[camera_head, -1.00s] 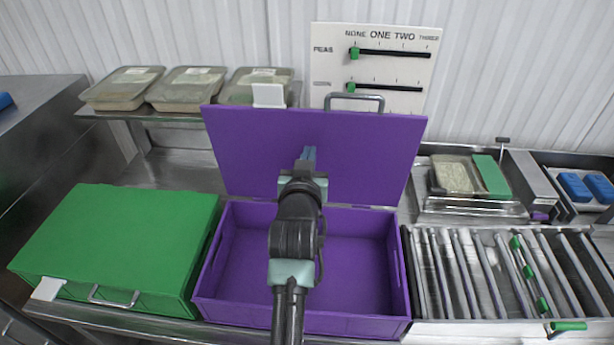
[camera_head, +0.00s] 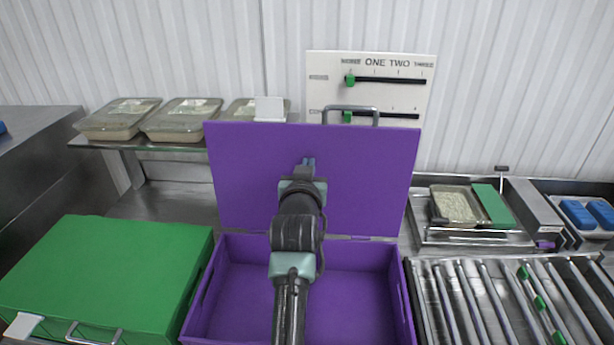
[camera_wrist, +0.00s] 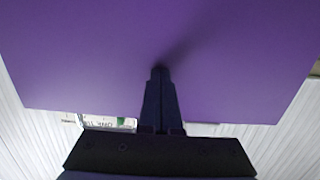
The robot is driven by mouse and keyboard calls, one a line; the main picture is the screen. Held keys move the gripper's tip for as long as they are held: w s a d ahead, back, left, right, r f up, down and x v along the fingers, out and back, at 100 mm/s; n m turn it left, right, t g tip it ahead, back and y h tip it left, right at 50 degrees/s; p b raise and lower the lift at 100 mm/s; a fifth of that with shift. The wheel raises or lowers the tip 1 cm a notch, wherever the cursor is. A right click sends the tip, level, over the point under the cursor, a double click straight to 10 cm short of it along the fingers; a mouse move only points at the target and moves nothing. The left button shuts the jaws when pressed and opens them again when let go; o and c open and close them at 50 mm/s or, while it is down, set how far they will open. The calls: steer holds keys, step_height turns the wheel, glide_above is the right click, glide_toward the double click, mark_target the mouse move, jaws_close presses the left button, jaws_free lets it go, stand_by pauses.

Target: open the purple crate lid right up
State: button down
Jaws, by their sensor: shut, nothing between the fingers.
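The purple crate (camera_head: 402,283) stands open at the bottom middle of the head view, and the part of its inside that shows is bare. Its purple lid (camera_head: 370,180) stands up at the back edge, close to upright, with a metal handle (camera_head: 351,109) at its top. My gripper (camera_head: 308,162) is shut and empty in front of the lid's inner face. In the wrist view the lid (camera_wrist: 80,60) fills most of the picture and the shut fingers (camera_wrist: 160,72) are at or very close to it. My arm hides part of the crate and lid.
A closed green crate (camera_head: 100,270) stands at the left. Several covered trays (camera_head: 182,120) sit on a shelf behind. A slider board (camera_head: 415,95) is behind the lid. A roller conveyor (camera_head: 480,300) and a scale with a rice tray (camera_head: 457,205) are at the right.

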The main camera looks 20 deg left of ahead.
steer(key=b+x, duration=0.3)
steer(key=x, duration=0.1)
steer(key=shift+r+b, duration=0.1)
steer(key=shift+b, duration=0.3)
stand_by(0.4)
steer(key=f+p+v, duration=0.1)
steer(key=p+v, duration=0.6)
steer(key=v, duration=0.3)
steer(key=shift+f, duration=0.25)
